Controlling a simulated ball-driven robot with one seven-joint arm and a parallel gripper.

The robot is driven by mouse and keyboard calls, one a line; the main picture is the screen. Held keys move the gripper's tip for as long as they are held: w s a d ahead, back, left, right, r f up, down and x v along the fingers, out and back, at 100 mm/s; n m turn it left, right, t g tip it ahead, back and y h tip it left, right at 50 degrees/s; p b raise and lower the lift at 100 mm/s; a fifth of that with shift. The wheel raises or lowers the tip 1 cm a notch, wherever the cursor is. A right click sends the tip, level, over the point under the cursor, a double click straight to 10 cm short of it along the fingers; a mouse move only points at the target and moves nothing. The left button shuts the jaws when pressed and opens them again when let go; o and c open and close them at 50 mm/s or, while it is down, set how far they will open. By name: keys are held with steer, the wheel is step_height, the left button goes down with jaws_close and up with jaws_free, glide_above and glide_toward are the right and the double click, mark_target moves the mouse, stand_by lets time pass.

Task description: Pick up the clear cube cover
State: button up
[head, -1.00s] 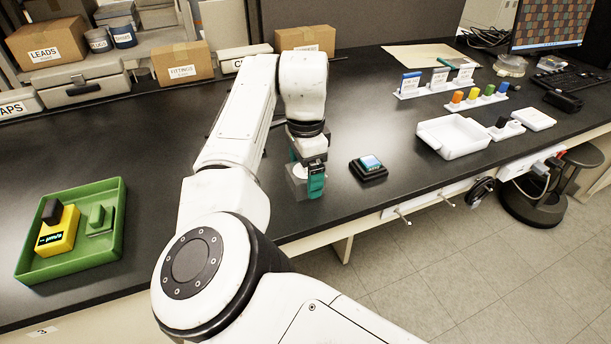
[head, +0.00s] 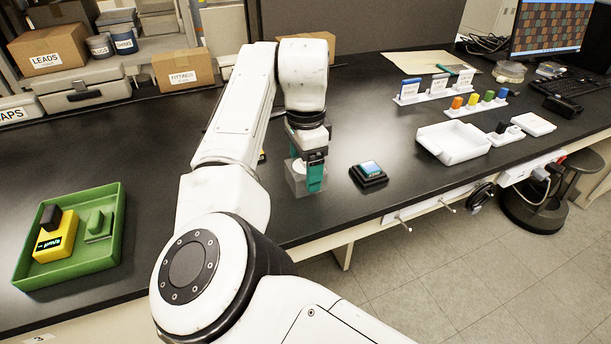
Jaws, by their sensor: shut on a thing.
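The clear cube cover (head: 299,186) is a see-through grey box in the middle of the head view, near the front edge of the black bench. My gripper (head: 311,178) comes down on it from above with its teal fingers, and is shut on it. One teal finger shows in front of the cover; the other is mostly hidden. A pale round thing shows at the cover's upper left part. I cannot tell whether the cover's bottom touches the bench.
A green tray (head: 108,250) with a yellow unit stands at the left. A white tray (head: 452,153) and coloured-knob rack (head: 478,106) are at the right. The bench between is mostly clear.

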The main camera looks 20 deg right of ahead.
steer(key=s+a+r, duration=0.6)
steer(key=s+r, duration=0.4)
steer(key=s, duration=0.2)
steer(key=shift+s+a+r, duration=0.15)
steer(key=shift+a, duration=0.25)
